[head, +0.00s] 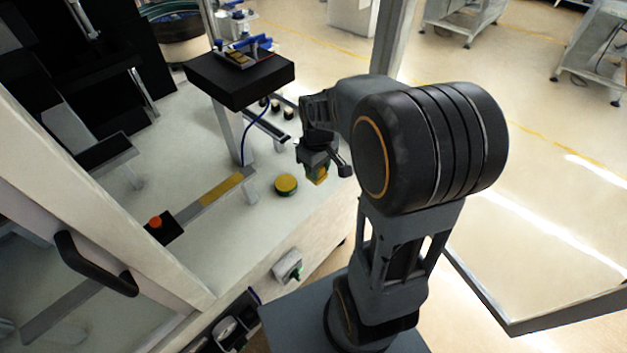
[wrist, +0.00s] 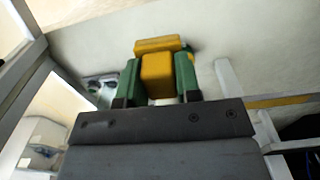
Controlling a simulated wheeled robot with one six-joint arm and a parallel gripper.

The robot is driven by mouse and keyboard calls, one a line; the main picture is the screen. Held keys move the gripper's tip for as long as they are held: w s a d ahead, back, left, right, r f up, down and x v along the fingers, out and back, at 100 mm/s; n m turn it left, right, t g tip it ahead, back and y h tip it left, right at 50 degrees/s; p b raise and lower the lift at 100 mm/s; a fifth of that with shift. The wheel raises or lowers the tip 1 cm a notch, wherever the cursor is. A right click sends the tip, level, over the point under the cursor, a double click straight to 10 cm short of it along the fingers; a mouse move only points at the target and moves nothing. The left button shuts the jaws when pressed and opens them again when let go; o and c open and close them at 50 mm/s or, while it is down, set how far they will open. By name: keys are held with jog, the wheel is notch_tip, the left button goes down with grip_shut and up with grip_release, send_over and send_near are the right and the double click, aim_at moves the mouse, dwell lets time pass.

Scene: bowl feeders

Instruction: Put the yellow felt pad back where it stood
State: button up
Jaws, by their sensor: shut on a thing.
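My gripper (head: 318,172) is above the white table near its right edge in the head view. It is shut on the yellow felt pad (head: 319,175). In the wrist view the yellow pad (wrist: 157,76) is a blocky piece between my two green fingers (wrist: 157,85), with a wider yellow part beyond the fingertips. The pad's far side is hidden. A round piece with a yellow top and green rim (head: 286,184) lies on the table, left of my gripper and apart from it.
A black raised platform (head: 240,79) with blue fixtures stands behind. A rail with a yellow strip (head: 221,187) and a red button (head: 155,222) are to the left. Small dark pieces (head: 275,106) stand beyond my gripper. Some table surface around the round piece is bare.

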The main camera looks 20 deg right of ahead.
jog(key=shift+d+f, duration=0.2)
jog(key=shift+f, duration=0.1)
jog(key=w+d+f, duration=0.1)
jog(key=w+f, duration=0.2)
jog(key=w, duration=0.1)
jog(key=w+d+f, duration=0.2)
jog(key=w+f, duration=0.1)
jog(key=w, duration=0.1)
jog(key=w+d+f, duration=0.1)
jog(key=w+f, duration=0.2)
jog(key=shift+w+d, duration=0.2)
jog(key=shift+w, duration=0.2)
jog(key=shift+w+f, duration=0.2)
jog(key=shift+f, duration=1.5)
jog(key=shift+f+b, duration=0.25)
jog(key=shift+b, duration=0.05)
jog(key=o, duration=1)
jog(key=shift+c, duration=0.2)
